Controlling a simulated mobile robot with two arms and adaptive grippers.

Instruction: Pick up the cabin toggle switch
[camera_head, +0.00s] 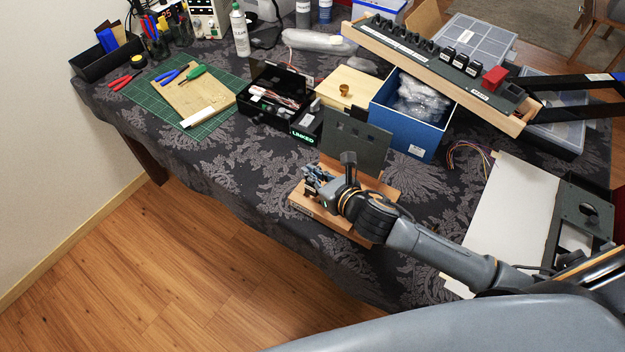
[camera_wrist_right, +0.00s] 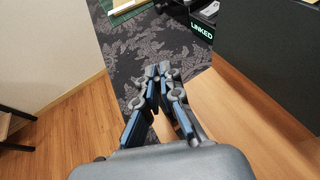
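My right gripper (camera_head: 312,178) is over the left side of a small wooden base (camera_head: 332,222) in front of an upright dark panel (camera_head: 357,140) with rectangular slots. In the wrist view its two fingers (camera_wrist_right: 162,72) are together at the tips, and I see nothing held between them. I cannot pick out the cabin toggle switch with certainty. A tilted wooden-framed rack (camera_head: 395,52) carries a row of small black switches and a red block (camera_head: 494,78). Small dark parts beside the fingers are too small to tell. My left gripper is not in view.
A blue box (camera_head: 405,128) with bagged items stands behind the panel. A black tray (camera_head: 270,100) and green cutting mat (camera_head: 180,95) lie to the left. A white board (camera_head: 510,215) is at right. The patterned cloth is bare left of the base.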

